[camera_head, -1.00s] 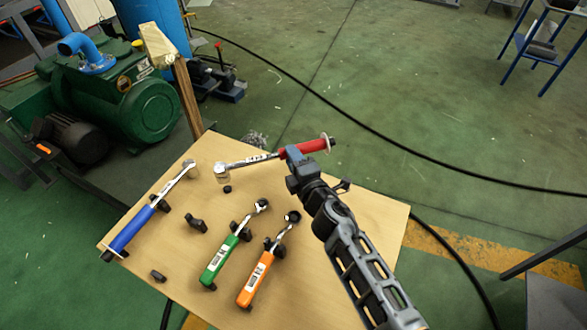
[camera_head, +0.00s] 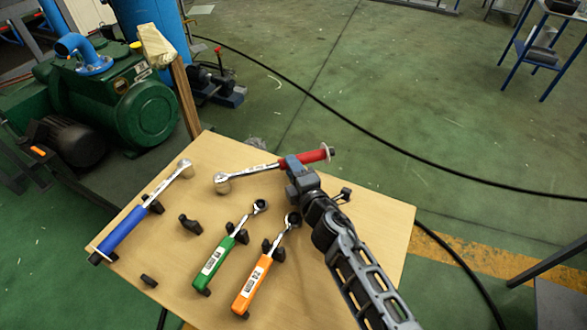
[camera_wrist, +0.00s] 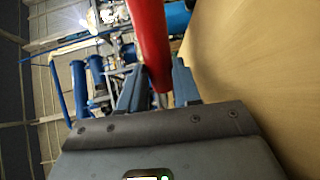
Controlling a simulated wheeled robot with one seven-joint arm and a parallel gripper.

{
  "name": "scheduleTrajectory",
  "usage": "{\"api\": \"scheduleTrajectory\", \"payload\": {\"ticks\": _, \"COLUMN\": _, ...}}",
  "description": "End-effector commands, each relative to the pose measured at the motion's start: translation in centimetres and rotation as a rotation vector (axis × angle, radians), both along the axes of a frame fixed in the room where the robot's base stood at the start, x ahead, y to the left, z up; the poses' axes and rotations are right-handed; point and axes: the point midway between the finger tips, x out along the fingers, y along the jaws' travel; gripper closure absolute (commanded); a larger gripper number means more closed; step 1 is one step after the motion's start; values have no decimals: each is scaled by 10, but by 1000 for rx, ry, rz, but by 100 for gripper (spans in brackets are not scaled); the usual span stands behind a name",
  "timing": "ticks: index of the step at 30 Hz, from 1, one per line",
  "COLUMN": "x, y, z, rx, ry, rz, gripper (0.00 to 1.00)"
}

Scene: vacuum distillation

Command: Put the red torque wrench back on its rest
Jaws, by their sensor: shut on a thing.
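The red torque wrench (camera_head: 312,157) is held in my gripper (camera_head: 292,163) above the far part of the table. Its red handle points right and its metal shaft and head (camera_head: 222,183) point left. In the wrist view the red handle (camera_wrist: 150,45) runs between the two fingers of my gripper (camera_wrist: 155,85). Small black rest pieces stand on the table: one at the middle left (camera_head: 189,224), one at the lower left (camera_head: 149,281). Which of them belong to the red wrench's rest I cannot tell.
A blue wrench (camera_head: 124,229), a green wrench (camera_head: 213,265) and an orange wrench (camera_head: 253,284) lie on black rests on the wooden table (camera_head: 330,285). A green pump (camera_head: 140,105) stands beyond the left edge. A black cable (camera_head: 400,153) crosses the floor.

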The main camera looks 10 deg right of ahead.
Motion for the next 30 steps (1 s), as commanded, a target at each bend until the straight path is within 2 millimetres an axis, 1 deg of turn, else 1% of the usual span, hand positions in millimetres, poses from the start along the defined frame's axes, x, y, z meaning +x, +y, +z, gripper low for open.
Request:
{"api": "scheduleTrajectory", "payload": {"ticks": 9, "x": 1, "y": 0, "z": -3, "rx": 1, "ry": -4, "rz": 1, "gripper": 100}}
{"api": "scheduleTrajectory", "payload": {"ticks": 10, "x": 0, "y": 0, "z": -7, "rx": -1, "ry": 2, "rz": 0, "gripper": 66}}
{"api": "scheduleTrajectory", "payload": {"ticks": 17, "x": -1, "y": 0, "z": -8, "rx": -2, "ry": 5, "rz": 0, "gripper": 44}}
{"api": "scheduleTrajectory", "payload": {"ticks": 18, "x": -1, "y": 0, "z": -8, "rx": -2, "ry": 5, "rz": 0, "gripper": 42}}
{"api": "scheduleTrajectory", "payload": {"ticks": 26, "x": -2, "y": 0, "z": -10, "rx": -3, "ry": 7, "rz": 0, "gripper": 42}}
{"api": "scheduleTrajectory", "payload": {"ticks": 30, "x": -2, "y": 0, "z": -4, "rx": -3, "ry": 7, "rz": 0, "gripper": 42}}
